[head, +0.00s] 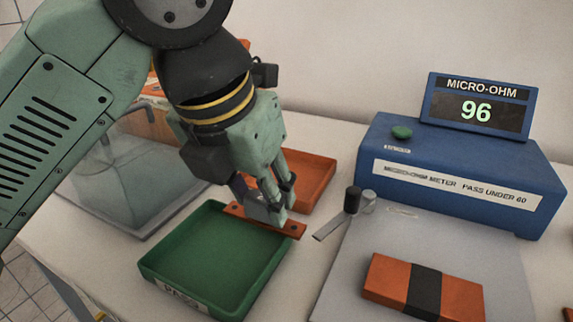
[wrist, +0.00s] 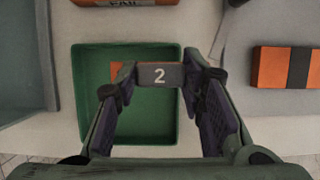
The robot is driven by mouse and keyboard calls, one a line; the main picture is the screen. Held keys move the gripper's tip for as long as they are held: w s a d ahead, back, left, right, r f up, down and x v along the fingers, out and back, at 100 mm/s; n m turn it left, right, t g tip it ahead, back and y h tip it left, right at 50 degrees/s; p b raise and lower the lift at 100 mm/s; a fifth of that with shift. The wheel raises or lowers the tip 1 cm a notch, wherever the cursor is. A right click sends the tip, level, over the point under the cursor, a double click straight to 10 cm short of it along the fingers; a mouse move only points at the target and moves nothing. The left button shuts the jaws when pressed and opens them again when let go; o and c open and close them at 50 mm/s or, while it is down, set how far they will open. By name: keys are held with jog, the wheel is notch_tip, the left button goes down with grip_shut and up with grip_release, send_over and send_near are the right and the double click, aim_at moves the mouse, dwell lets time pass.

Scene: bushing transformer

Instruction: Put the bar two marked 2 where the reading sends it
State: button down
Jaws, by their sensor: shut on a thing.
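My gripper (head: 266,208) is shut on bar two (head: 291,229), a flat copper-orange bar. Its grey middle band, marked 2, shows between my fingers in the wrist view (wrist: 160,76). The bar is over the far edge area of the green tray (head: 160,272), whose front label reads PASS as far as I can make out. The orange tray (head: 318,172) lies just behind the bar; its label reads FAIL in the wrist view (wrist: 125,3). The blue micro-ohm meter (head: 450,150) shows 96 on its display (head: 476,111), and its label says PASS UNDER 60.
An orange bar with a black band (head: 385,275) lies on the grey mat (head: 480,262) at right. A black-capped probe (head: 352,199) stands at the mat's edge. A clear tank (head: 135,170) stands at left. The green tray looks empty.

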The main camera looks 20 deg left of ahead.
jog(key=w+p, duration=0.1)
jog(key=w, duration=0.3)
jog(key=w+a+f+p, duration=0.1)
jog(key=w, duration=0.4)
jog(key=w+a+p, duration=0.1)
jog(key=w, duration=0.4)
jog(key=shift+w+f, duration=0.15)
notch_tip(320, 180, down, 3)
jog(key=shift+f+p, duration=0.2)
jog(key=shift+p, duration=0.2)
jog(key=shift+f, duration=0.1)
jog(key=shift+f+b, duration=0.3)
jog(key=shift+b, duration=0.1)
jog(key=c, duration=1.1)
grip_release()
jog(key=shift+r, duration=0.1)
jog(key=shift+o, duration=0.2)
jog(key=shift+r, duration=0.1)
